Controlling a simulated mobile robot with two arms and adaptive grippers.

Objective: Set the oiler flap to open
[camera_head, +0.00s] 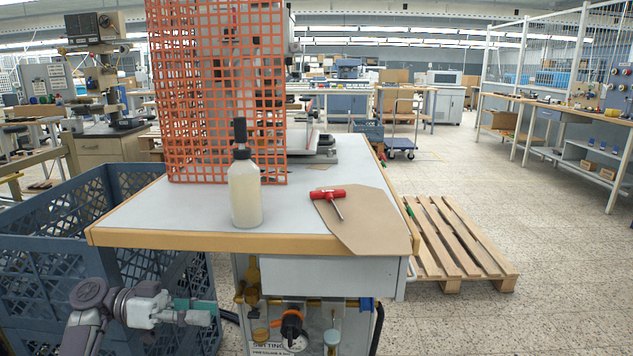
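Under the table's front edge is a cabinet with an air-service unit. It has a brass fitting (252,280) at the left, an orange-and-black knob (291,325) in the middle and a pale-capped part (332,337) at the right. I cannot tell which small part is the oiler flap or how it is set. My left gripper (226,316) reaches in from the lower left and is just left of the unit, apart from the brass fitting. Its fingers are small and dark here, and their opening cannot be made out. My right gripper is not in view.
A blue-grey crate (40,235) stands left of the table (150,215). On the table are a capped bottle (244,192), a red-handled tool (328,195) on brown sheet (365,222) and an orange mesh guard (180,90). A wooden pallet (455,240) lies at right.

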